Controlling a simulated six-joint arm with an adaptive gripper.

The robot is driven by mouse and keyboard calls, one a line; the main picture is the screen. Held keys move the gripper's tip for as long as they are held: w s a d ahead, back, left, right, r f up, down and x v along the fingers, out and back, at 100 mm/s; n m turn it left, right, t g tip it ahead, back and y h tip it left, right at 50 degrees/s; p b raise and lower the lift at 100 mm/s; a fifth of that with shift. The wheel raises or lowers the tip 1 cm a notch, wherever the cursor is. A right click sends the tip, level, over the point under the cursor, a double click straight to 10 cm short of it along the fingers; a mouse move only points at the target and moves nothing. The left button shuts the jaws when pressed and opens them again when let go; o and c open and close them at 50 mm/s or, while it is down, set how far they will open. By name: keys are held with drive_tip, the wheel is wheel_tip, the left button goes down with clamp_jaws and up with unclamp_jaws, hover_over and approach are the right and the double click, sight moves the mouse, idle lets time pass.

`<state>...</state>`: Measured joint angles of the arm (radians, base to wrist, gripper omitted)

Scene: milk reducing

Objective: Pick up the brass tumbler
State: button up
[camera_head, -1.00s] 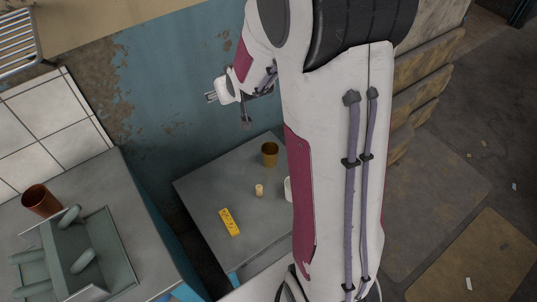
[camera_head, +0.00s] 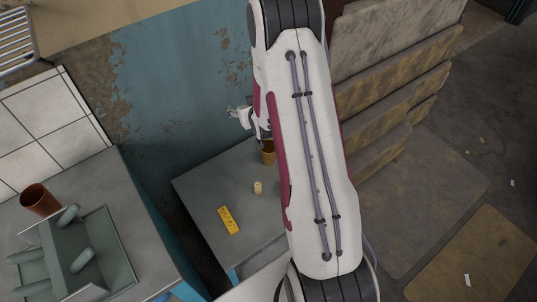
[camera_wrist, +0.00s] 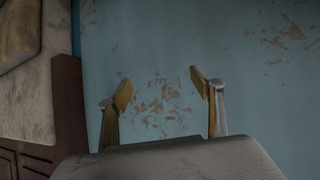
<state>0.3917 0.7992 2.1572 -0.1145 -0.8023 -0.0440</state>
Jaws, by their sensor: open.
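The brass tumbler (camera_head: 267,157) stands upright on the grey table in the head view, close beside my arm, which covers part of it. The wrist view does not show it. My gripper (camera_head: 232,112) is above and to the left of the tumbler in the head view, in front of the blue wall and apart from the tumbler. In the wrist view my gripper (camera_wrist: 161,89) has its two fingers spread, with only the peeling blue wall between them.
A small pale cylinder (camera_head: 258,188) and a yellow block (camera_head: 229,220) lie on the grey table (camera_head: 205,190). A copper-coloured cup (camera_head: 40,200) and a grey-green rack (camera_head: 112,255) stand on the left counter. Worn brown stepped blocks (camera_head: 375,95) are at the right.

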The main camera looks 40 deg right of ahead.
drive_tip(key=s+d+f+t, duration=0.1)
drive_tip(key=s+d+f, duration=0.2)
drive_tip(key=f, duration=0.8)
drive_tip(key=m+t+h, duration=0.1)
drive_tip(key=m+h, duration=0.1)
approach(267, 143)
drive_tip(key=shift+s+r, duration=0.3)
drive_tip(key=shift+s, duration=0.15)
drive_tip(key=shift+w+d, duration=0.1)
drive_tip(key=shift+w, duration=0.05)
drive_tip(key=shift+x, duration=1.15)
drive_tip(key=shift+w, duration=0.1)
drive_tip(key=shift+a+x, duration=0.1)
drive_tip(key=shift+x, duration=0.65)
drive_tip(key=shift+a+x, duration=0.15)
drive_tip(key=shift+x, duration=1.7)
